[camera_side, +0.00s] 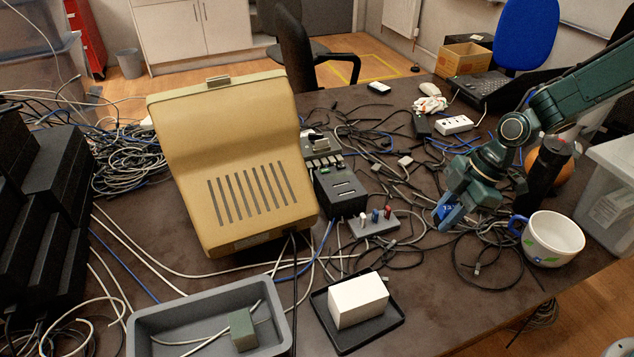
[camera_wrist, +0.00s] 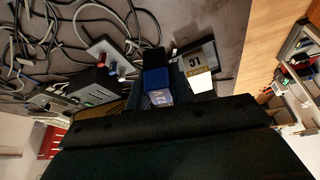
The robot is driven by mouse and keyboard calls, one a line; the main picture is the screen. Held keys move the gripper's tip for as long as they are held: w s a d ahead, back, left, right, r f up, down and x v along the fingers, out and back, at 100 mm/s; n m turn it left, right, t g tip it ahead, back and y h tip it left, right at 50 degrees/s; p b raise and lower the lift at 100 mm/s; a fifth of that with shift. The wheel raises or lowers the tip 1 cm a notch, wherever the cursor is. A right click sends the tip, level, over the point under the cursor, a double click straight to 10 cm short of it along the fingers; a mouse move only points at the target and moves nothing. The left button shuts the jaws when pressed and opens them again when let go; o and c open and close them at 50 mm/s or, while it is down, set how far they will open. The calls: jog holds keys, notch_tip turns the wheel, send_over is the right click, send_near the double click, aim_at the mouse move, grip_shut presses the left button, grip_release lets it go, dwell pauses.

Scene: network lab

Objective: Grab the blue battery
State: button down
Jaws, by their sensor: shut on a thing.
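My gripper (camera_side: 447,222) is at the right of the table in the side view, jaws pointing down and shut on a blue block-shaped thing, which I take as the blue battery (camera_side: 450,212). It has white marks on its face. In the wrist view the blue battery (camera_wrist: 156,78) shows between the dark jaw parts, with a dark end beyond it. The jaws partly hide it. I cannot tell whether its lower end touches the table.
A grey strip (camera_side: 361,228) with small white, blue and red pieces stands left of my gripper. Cables (camera_side: 484,251) lie below it, and a white mug (camera_side: 552,240) is to its right. A black tray (camera_side: 336,343) holds a white block (camera_side: 358,301); a grey bin (camera_side: 276,326) is front left.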

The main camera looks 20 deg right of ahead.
aim_at(449, 207)
notch_tip(449, 207, up, 7)
jog(key=shift+f, duration=0.2)
dwell(0.7)
